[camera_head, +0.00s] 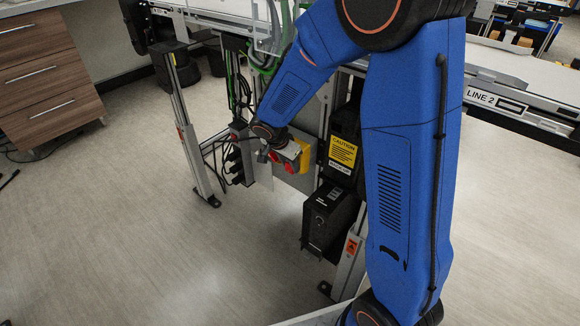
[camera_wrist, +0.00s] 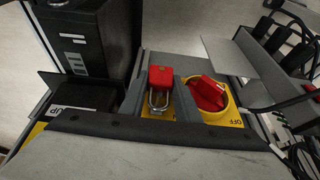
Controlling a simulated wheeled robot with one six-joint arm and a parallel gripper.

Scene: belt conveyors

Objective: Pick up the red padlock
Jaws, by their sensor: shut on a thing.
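The red padlock (camera_wrist: 161,77) shows in the wrist view with its silver shackle (camera_wrist: 157,104) toward the bottom of the picture. It lies between the two grey fingers of my gripper (camera_wrist: 160,91), which are shut on it. Right beside it is a red rotary switch (camera_wrist: 207,93) on a yellow round plate marked OFF. In the head view my gripper (camera_head: 276,150) is at the yellow and red switch panel under the conveyor, and the padlock cannot be told apart clearly there. Whether the shackle is still through anything cannot be told.
A black box with a yellow caution label (camera_head: 343,152) and a black unit (camera_head: 328,218) are right of the panel. Black plugs and cables (camera_head: 236,160) hang to its left. Conveyor legs (camera_head: 192,135) stand near. The floor in front is clear.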

